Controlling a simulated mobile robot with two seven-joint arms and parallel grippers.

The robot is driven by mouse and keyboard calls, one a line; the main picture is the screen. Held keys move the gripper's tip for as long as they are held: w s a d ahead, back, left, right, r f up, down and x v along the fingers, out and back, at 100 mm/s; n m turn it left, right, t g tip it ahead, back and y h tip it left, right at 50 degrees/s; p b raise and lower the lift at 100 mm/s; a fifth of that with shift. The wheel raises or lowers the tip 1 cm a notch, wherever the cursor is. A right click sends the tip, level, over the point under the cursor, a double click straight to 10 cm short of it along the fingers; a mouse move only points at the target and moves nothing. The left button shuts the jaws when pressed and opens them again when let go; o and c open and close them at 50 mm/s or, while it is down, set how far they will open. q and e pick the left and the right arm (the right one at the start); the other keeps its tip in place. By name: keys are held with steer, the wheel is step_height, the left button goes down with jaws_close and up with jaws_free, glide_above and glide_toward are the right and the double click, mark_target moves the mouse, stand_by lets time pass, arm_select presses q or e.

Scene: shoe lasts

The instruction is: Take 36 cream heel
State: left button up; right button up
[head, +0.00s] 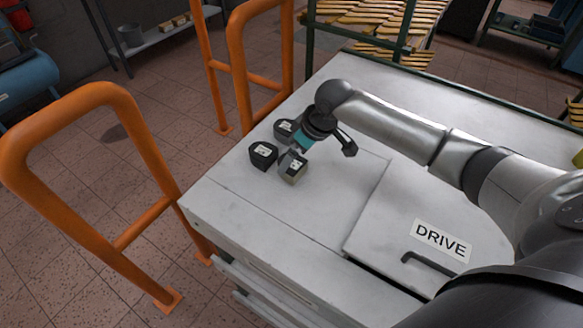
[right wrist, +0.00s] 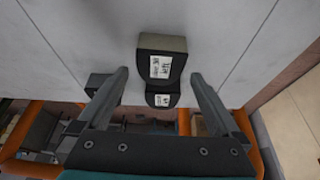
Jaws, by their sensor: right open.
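A heel block (head: 293,171) with a cream side and a dark, labelled top stands on the white worktop. Two dark labelled heels, a left one (head: 263,154) and a far one (head: 285,129), stand close by. My right gripper (head: 294,152) is over this group, partly hiding it. In the right wrist view the open, empty fingers (right wrist: 155,85) point toward the heels. The cream-sided heel (right wrist: 163,44) and a dark heel (right wrist: 162,95) show between them, and another dark heel (right wrist: 96,84) is partly behind the left finger. The label numbers are too small to read surely. My left gripper is not in view.
A raised panel marked DRIVE (head: 375,215) with a dark handle (head: 430,264) lies on the worktop at the right. Orange guard rails (head: 105,100) stand beyond the left edge. A rack of wooden lasts (head: 365,12) stands behind. The worktop's front left is clear.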

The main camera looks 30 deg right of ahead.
mark_target(291, 167)
steer(key=x, duration=0.4)
steer(key=shift+b, duration=0.3)
steer(key=shift+c, duration=0.2)
steer(key=c, duration=1.3)
